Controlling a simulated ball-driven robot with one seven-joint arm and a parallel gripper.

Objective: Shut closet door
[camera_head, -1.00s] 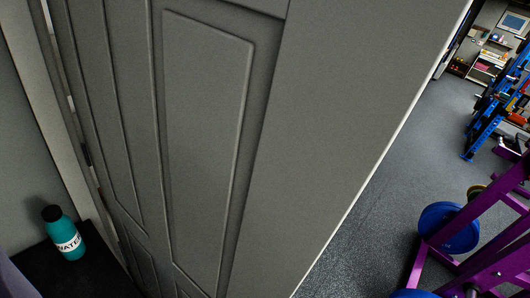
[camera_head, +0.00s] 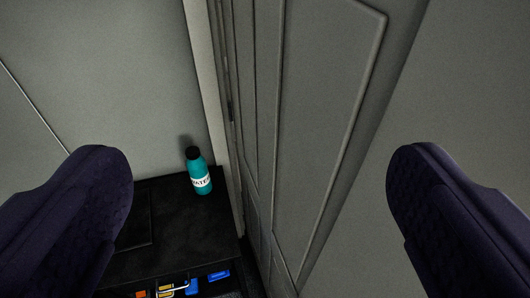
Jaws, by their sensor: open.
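The grey panelled closet door (camera_head: 317,100) stands in the middle and right of the view, seen at a slant. Its hinge side is at the left, by a pale frame strip (camera_head: 203,75). I cannot tell how far open it is, and no handle shows. My gripper (camera_head: 260,165) is open and empty, its two dark fingers wide apart at the lower left and lower right. The door lies beyond and between the fingers; I see no contact.
A teal water bottle (camera_head: 199,176) stands upright on a black surface (camera_head: 188,225) left of the door. Several small coloured items (camera_head: 172,287) show below its front edge. A plain grey surface (camera_head: 470,90) fills the right, and a grey wall (camera_head: 110,80) the left.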

